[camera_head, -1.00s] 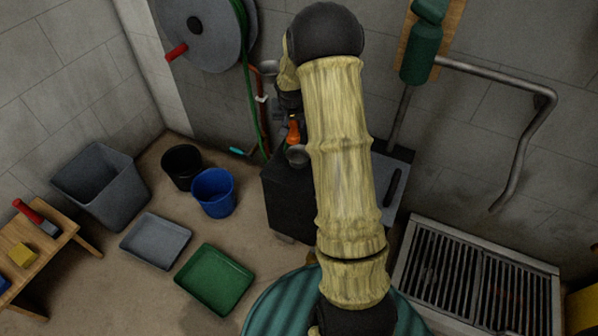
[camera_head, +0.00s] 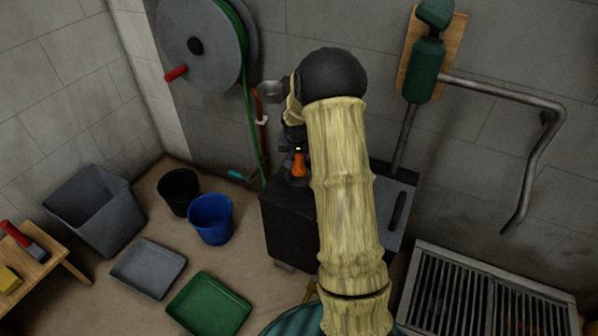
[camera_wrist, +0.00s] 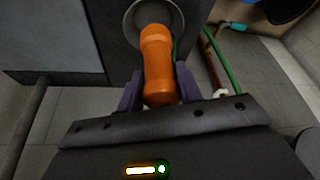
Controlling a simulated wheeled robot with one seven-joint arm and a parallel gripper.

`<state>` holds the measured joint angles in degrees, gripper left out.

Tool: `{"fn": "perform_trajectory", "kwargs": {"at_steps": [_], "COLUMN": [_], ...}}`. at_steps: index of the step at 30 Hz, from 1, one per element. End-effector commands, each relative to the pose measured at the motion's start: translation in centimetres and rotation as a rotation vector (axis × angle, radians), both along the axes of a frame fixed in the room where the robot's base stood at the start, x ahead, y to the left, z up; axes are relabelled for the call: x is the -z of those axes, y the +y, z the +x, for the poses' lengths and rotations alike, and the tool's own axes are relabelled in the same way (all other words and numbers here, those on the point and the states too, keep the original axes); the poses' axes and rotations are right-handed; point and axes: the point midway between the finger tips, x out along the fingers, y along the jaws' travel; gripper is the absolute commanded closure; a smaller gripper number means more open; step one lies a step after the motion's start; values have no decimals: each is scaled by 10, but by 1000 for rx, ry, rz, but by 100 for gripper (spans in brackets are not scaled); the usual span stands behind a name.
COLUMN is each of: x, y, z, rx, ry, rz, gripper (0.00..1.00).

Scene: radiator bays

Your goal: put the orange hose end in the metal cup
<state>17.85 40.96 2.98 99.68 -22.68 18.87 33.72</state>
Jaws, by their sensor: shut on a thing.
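The orange hose end (camera_wrist: 158,66) is held between the two purple fingers of my gripper (camera_wrist: 159,88) in the wrist view. Its far tip overlaps the round grey metal cup (camera_wrist: 131,18) on the dark box. I cannot tell whether the tip is inside the cup or just above it. In the head view the orange hose end (camera_head: 299,165) hangs below my gripper (camera_head: 296,143), over the left part of the dark box (camera_head: 285,225). My arm covers part of this area, and the cup is mostly hidden there.
A hose reel (camera_head: 205,45) with green hose is on the wall. A red pipe (camera_head: 261,130) and a small grey cup-shaped piece (camera_head: 270,89) are near it. Blue (camera_head: 210,219) and black (camera_head: 179,190) buckets stand left of the box. A floor grate (camera_head: 480,295) lies right.

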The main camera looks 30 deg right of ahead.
Motion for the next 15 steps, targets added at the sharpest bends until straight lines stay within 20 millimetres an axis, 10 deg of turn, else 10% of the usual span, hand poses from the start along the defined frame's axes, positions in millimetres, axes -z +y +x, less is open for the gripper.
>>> {"fn": "perform_trajectory", "kwargs": {"at_steps": [15], "x": [28], "y": [0], "z": [0], "rx": [-1], "ry": [2], "rz": [-1], "gripper": [98]}}
